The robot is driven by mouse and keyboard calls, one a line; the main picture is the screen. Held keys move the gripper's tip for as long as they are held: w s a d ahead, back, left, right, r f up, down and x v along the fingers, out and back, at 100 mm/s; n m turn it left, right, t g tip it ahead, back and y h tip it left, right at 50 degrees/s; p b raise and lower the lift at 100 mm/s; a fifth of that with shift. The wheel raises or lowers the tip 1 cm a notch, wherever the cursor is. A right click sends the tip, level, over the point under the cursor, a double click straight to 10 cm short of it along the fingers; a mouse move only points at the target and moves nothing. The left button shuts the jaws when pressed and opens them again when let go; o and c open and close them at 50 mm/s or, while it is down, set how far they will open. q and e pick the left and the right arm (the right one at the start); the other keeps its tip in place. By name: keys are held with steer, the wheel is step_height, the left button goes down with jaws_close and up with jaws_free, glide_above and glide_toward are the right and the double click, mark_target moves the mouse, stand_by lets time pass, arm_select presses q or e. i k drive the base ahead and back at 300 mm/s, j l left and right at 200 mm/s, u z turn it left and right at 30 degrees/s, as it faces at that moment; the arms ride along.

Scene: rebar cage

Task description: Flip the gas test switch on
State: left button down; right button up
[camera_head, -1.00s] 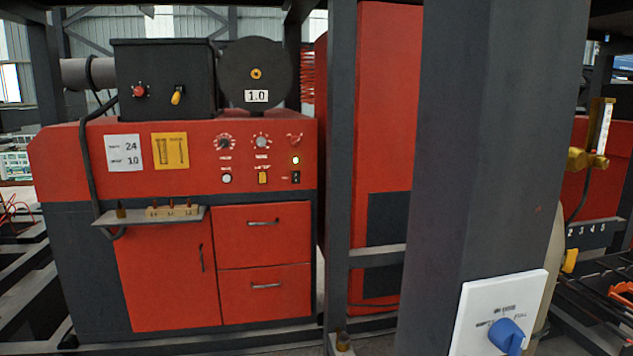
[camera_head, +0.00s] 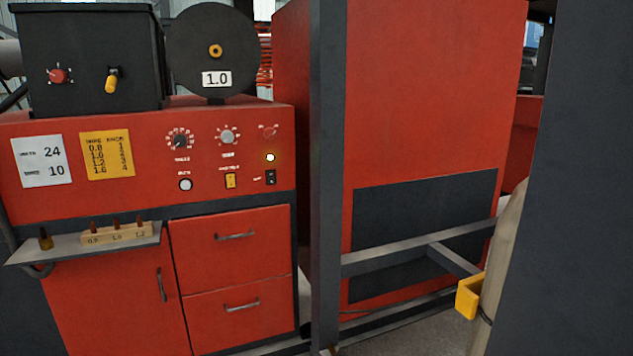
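The red welding machine (camera_head: 130,200) fills the left of the head view. On its panel is a small yellow rocker switch (camera_head: 230,181) under a blurred label. I cannot tell for sure that the label reads gas test, nor the switch's position. A black rocker switch (camera_head: 271,177) sits just to its right, below a lit yellowish lamp (camera_head: 270,157). A white button (camera_head: 185,184) is to its left. A dark box above carries a yellow toggle lever (camera_head: 111,82) and a red knob (camera_head: 58,76). Neither of my grippers is in view.
A dark upright post (camera_head: 328,150) stands right of the machine, with a red cabinet (camera_head: 425,100) behind it. A wide dark column (camera_head: 580,200) blocks the far right. A small shelf (camera_head: 90,242) with nozzles juts out at the machine's left front.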

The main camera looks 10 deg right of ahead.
mark_target(231, 183)
steer(key=i+j+z, duration=0.2)
steer(key=i+z, duration=0.25)
steer(key=i+j+z, duration=0.25)
steer(key=z, duration=0.2)
steer(key=i+j+z, duration=0.25)
steer(key=j+z, duration=0.2)
steer(key=j, duration=0.1)
